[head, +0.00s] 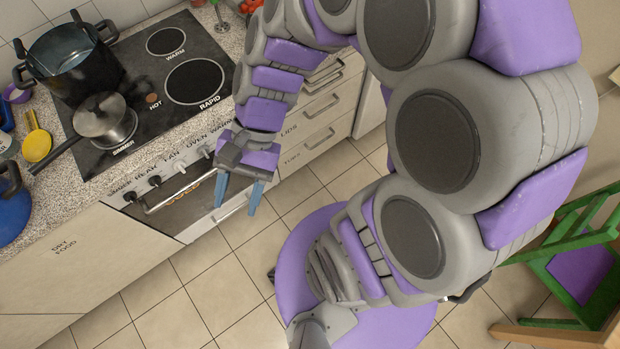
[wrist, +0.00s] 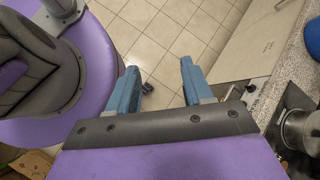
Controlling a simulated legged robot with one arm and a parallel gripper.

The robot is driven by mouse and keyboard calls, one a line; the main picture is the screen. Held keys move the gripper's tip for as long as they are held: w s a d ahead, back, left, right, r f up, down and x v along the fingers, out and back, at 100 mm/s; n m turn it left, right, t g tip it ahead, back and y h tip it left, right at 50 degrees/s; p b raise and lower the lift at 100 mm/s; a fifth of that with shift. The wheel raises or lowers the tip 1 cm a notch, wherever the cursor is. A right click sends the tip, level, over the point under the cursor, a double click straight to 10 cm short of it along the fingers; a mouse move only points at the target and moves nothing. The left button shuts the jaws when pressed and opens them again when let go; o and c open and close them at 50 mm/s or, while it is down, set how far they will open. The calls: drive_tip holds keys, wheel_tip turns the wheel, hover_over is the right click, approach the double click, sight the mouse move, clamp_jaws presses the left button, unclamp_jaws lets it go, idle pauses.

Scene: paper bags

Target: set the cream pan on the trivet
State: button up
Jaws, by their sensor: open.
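I see no pan that is plainly cream and no trivet in either view. A lidded metallic grey saucepan (head: 104,122) with a long dark handle sits on the front left of the hob. It also shows, cut off, at the right edge of the wrist view (wrist: 301,131). My gripper (head: 238,195) hangs in front of the oven front, to the right of the saucepan and apart from it. Its two blue fingers are spread and empty, pointing at the tiled floor in the wrist view (wrist: 158,68).
A large black pot (head: 72,72) stands behind the saucepan on the black hob (head: 150,75). A blue pot (head: 12,215) and a yellow spoon (head: 37,140) are on the counter at left. A green and purple chair (head: 580,265) stands at right. Tiled floor (head: 200,300) is open before the cabinets.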

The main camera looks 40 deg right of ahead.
drive_tip(key=s+d+r+n+t+h, duration=0.1)
drive_tip(key=s+d+n+t+h, duration=0.1)
drive_tip(key=s+d+n+h, duration=0.4)
drive_tip(key=d+n+h, duration=0.1)
drive_tip(key=d+n, duration=0.1)
drive_tip(key=d, duration=0.3)
drive_tip(key=shift+r+h, duration=0.25)
drive_tip(key=shift+h, duration=0.05)
